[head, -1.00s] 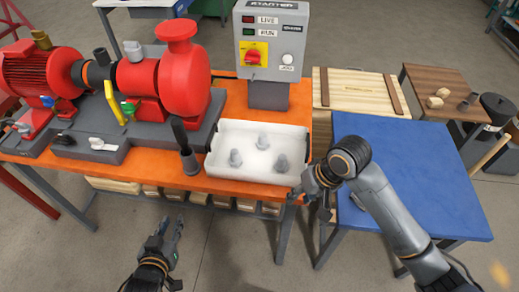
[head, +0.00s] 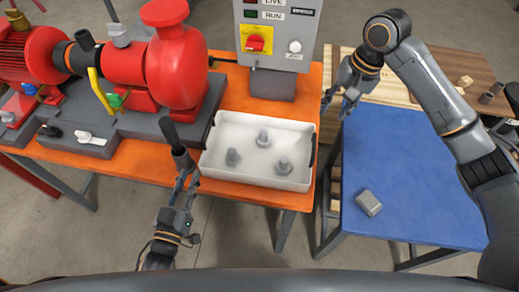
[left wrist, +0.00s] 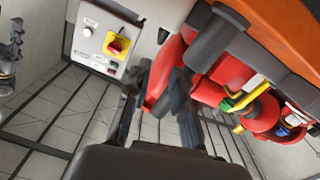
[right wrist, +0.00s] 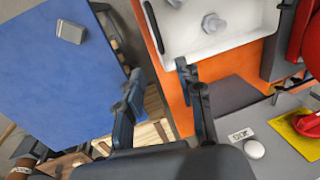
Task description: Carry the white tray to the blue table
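The white tray (head: 250,177) stands on the orange bench (head: 235,192), with three grey bolt-like parts inside. A dark handle shows on its right end, and one also shows in the right wrist view (right wrist: 152,25). My left gripper (head: 186,182) is open and empty beside the tray's left front corner, apart from it as far as I can tell. My right gripper (head: 338,100) is open and empty, beyond the tray's right end, over the gap between bench and blue table (head: 400,170). Its open fingers show in the right wrist view (right wrist: 160,90).
A grey block (head: 369,203) lies on the blue table's front left; the rest of that top is clear.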

